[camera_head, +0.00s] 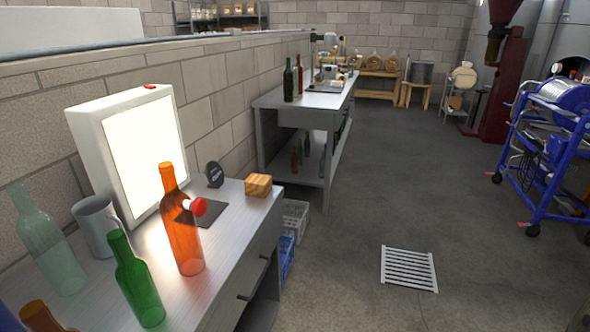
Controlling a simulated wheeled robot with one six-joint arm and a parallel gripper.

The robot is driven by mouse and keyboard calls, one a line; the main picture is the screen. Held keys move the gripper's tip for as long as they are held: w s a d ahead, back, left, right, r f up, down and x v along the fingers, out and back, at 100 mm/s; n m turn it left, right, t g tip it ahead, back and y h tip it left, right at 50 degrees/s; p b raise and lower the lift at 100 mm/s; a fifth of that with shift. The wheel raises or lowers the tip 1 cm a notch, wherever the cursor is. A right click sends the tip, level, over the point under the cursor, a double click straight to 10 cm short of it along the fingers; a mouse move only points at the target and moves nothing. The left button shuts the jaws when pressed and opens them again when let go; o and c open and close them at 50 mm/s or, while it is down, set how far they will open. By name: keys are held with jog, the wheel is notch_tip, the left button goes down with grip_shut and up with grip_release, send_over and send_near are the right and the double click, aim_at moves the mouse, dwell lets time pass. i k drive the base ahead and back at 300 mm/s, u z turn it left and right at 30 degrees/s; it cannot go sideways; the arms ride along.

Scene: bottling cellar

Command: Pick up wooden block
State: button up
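The wooden block (258,186) is a small light-brown block with visible grain. It sits on the far right corner of the near metal bench (226,229), close to the bench edge. Its top and near faces are in plain view and nothing covers it. My gripper is not in view.
Left of the block are a dark round disc (214,174), a red and white object (196,206) and an orange bottle (182,232). A floor grate (409,269) lies on open floor.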

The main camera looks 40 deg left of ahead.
aim_at(256, 186)
jog(key=i, duration=2.95)
jog(key=u, duration=3.3)
jog(key=i, duration=0.5)
jog(key=u, duration=0.05)
